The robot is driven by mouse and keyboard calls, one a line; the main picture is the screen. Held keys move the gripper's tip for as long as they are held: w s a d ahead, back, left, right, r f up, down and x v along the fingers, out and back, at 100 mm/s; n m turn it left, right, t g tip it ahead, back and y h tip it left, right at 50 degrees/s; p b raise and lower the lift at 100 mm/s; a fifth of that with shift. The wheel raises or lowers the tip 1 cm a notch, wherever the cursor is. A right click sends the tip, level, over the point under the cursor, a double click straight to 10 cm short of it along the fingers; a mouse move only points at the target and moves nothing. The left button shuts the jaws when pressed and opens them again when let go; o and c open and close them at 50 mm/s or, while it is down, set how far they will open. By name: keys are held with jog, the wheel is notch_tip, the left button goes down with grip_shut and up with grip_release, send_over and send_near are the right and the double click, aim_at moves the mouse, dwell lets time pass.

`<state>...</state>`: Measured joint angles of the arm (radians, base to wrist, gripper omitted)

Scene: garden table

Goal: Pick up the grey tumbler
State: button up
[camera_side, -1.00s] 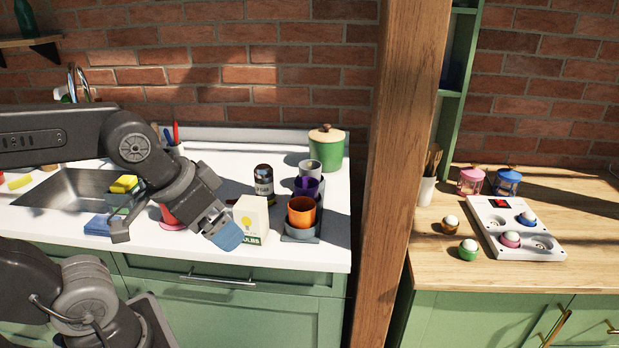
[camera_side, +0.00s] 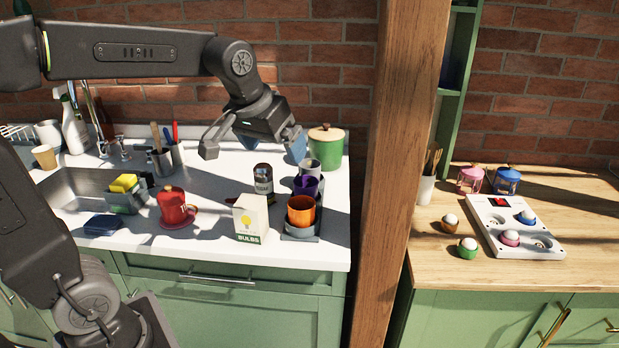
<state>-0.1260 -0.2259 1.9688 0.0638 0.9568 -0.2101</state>
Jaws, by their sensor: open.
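The grey tumbler (camera_side: 309,168) stands at the back of a row on a dark grey tray (camera_side: 290,237). In front of it on the tray stand a purple tumbler (camera_side: 305,187) and an orange tumbler (camera_side: 301,212). The purple one hides the lower part of the grey one. My gripper (camera_side: 252,149) is open and empty, with its jaws spread wide above the counter. It is up and left of the grey tumbler. Its blue-tipped right finger shows just beyond the tumbler's upper left in the picture; I see no contact.
A dark bottle (camera_side: 263,180) and a bulbs box (camera_side: 251,218) stand left of the tray. A green lidded pot (camera_side: 325,147) stands behind it. A red pot (camera_side: 174,205) stands further left, near the sink (camera_side: 75,182). A wooden post (camera_side: 395,160) rises at the right.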

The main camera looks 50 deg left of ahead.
jog(key=w+a+n, duration=0.2)
jog(key=w+a, duration=0.3)
jog(key=w, duration=0.3)
jog(key=n+g+y, duration=0.2)
jog(key=n, duration=0.2)
send_near(310, 163)
jog(key=shift+s+d+f+x, duration=0.15)
jog(key=shift+s+d+x, duration=0.1)
jog(key=shift+x, duration=1.15)
jog(key=shift+s+d+f+x, duration=0.15)
jog(key=shift+d+x, duration=0.1)
jog(key=shift+x, duration=1.1)
jog(key=shift+s+d+f+x, duration=0.1)
jog(key=shift+s+d+x, duration=0.15)
jog(key=shift+x, duration=1.15)
jog(key=shift+c, duration=0.4)
jog(key=c, duration=0.9)
jog(key=shift+c, duration=0.2)
jog(key=shift+r, duration=0.2)
